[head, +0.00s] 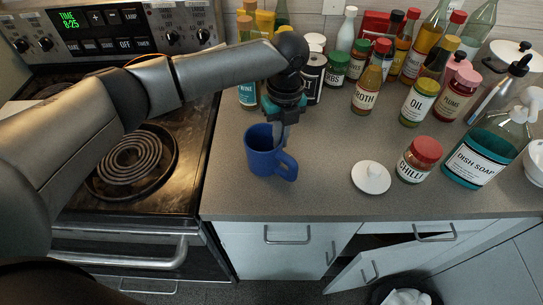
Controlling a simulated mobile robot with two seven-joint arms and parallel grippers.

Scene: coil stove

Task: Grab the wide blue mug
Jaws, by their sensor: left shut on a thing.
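The wide blue mug (259,158) stands upright on the grey countertop, a little right of the stove, with its handle toward the lower right. My left arm reaches in from the left, above the stove. My left gripper (281,140) points down at the mug's right side, with its fingers at the rim near the handle. It is shut on the mug. The fingertips are partly hidden by the mug wall. My right gripper is not in view.
A white lid (371,177), a chilli jar (419,160) and a dish soap bottle (474,157) stand to the right. Several bottles crowd the back. The coil stove (190,150) is at left. A cabinet door (372,271) hangs open below. Counter in front of the mug is clear.

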